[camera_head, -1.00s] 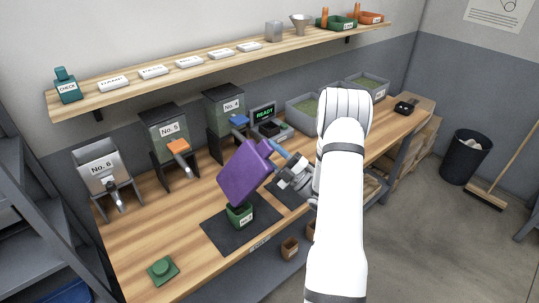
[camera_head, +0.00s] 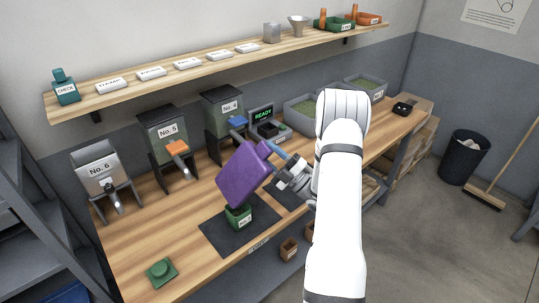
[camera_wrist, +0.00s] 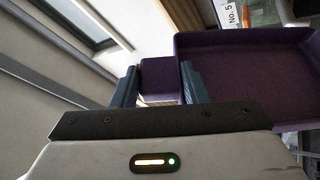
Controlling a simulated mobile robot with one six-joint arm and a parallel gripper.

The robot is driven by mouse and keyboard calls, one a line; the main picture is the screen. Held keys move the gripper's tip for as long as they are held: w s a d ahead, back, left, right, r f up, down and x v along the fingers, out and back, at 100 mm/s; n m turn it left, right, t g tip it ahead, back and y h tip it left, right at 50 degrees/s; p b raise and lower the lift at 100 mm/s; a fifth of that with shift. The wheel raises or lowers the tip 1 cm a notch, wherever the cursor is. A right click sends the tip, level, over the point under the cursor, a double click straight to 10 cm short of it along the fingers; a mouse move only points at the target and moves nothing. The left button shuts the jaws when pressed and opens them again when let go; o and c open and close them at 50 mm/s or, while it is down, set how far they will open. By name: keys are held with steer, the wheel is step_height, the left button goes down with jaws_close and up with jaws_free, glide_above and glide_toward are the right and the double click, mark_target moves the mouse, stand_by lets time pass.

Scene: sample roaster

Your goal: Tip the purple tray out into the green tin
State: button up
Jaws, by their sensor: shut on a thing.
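The purple tray (camera_head: 243,174) is steeply tilted above the bench, its underside facing the head camera. My gripper (camera_head: 275,162) is shut on the tray's handle at its upper right. In the wrist view, my gripper's fingers (camera_wrist: 157,85) clasp the purple handle, and the tray's inside (camera_wrist: 243,64) looks empty where it shows. The green tin (camera_head: 239,217) stands upright on a dark mat, right under the tray's lower end. The tray hides part of the tin's top, and what is in the tin cannot be seen.
The dark mat (camera_head: 240,236) lies on the wooden bench. Hoppers No. 5 (camera_head: 165,135) and No. 6 (camera_head: 103,167) stand behind on the left. A green lid-like piece (camera_head: 162,271) lies at the front left. The bench between is clear.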

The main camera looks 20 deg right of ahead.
steer(key=shift+r+p, duration=0.6)
steer(key=shift+r, duration=0.9)
